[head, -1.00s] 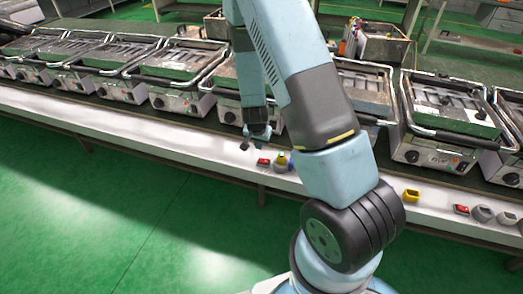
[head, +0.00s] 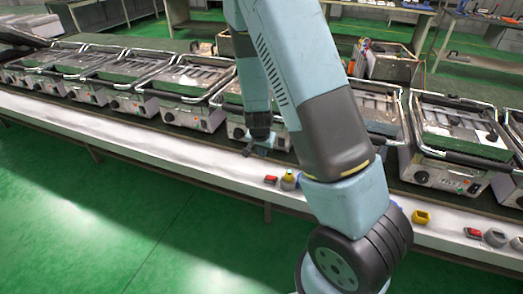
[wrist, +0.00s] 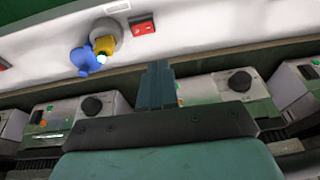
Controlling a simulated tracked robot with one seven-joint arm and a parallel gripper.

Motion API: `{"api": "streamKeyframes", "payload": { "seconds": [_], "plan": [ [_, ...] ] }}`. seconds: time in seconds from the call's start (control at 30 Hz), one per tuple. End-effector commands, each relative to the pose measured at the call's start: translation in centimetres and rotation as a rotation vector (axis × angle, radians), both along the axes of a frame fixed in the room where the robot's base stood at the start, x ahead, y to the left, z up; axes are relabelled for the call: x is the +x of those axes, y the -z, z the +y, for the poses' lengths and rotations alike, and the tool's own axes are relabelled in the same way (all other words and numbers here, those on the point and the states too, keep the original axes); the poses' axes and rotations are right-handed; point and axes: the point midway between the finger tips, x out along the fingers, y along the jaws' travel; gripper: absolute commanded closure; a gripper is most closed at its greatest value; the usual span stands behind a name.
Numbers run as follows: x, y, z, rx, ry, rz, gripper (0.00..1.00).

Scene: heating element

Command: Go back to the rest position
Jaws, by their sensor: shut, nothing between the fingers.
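My gripper (head: 258,147) hangs in front of the row of heating appliances, above the back part of the white ledge. In the wrist view my gripper (wrist: 157,82) shows as one narrow dark block with its fingers together and nothing between them. An appliance front with a black knob (wrist: 239,81) is to its right, and another with a black knob (wrist: 92,105) is to its left. My arm hides part of the appliance row in the head view.
A red switch (head: 270,180), a yellow-and-grey button (head: 288,179) and a blue piece (wrist: 86,60) sit on the white ledge (head: 150,143) near my gripper. A yellow piece (head: 421,217) lies farther right. Open green floor (head: 90,220) lies in front.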

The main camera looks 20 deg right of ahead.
Motion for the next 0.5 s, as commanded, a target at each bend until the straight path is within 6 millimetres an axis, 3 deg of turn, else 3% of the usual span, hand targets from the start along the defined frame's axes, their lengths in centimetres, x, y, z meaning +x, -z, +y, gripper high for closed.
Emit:
{"api": "streamKeyframes", "payload": {
  "seconds": [0.27, 0.5],
  "plan": [
    [0.0, -0.7, 0.1, 0.009, -0.005, -0.003, 1.0],
    [-0.4, -5.8, 0.8, 0.072, -0.06, -0.015, 1.0]
  ]
}}
